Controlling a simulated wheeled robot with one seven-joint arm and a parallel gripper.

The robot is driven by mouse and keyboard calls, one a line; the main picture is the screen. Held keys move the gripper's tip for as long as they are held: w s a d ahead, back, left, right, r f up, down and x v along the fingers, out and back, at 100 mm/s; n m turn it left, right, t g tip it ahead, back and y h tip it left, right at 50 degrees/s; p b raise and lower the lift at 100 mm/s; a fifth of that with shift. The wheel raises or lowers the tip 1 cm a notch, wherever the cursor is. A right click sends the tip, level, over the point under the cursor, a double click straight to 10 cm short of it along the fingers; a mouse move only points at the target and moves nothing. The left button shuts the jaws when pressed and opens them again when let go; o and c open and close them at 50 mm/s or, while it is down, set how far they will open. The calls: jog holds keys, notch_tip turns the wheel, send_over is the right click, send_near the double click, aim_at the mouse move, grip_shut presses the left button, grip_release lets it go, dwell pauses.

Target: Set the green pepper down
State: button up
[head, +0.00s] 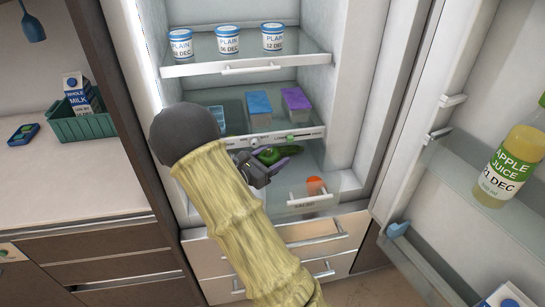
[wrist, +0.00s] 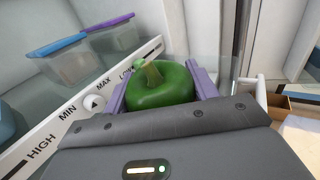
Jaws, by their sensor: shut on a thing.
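The green pepper (wrist: 160,86) sits between the two purple fingers of my gripper (wrist: 161,90) in the wrist view, stem facing up. My gripper is shut on it. In the head view, my gripper (head: 270,165) reaches into the fridge with the pepper (head: 268,155) partly hidden behind the fingers. It is just below the shelf with the slider strip and above the drawer area. I cannot tell whether the pepper touches a surface.
An orange-red item (head: 315,186) shows by the clear drawer front (head: 310,201). Lidded boxes (head: 258,105) stand on the middle shelf and several white tubs (head: 227,41) above. The fridge door (head: 455,150) stands open at right, holding apple juice (head: 509,165).

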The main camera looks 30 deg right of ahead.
jog(key=shift+a+f, duration=0.1)
jog(key=shift+f, duration=0.45)
jog(key=o, duration=1)
jog(key=shift+r, duration=0.25)
jog(key=v, duration=1.2)
jog(key=shift+r, duration=0.35)
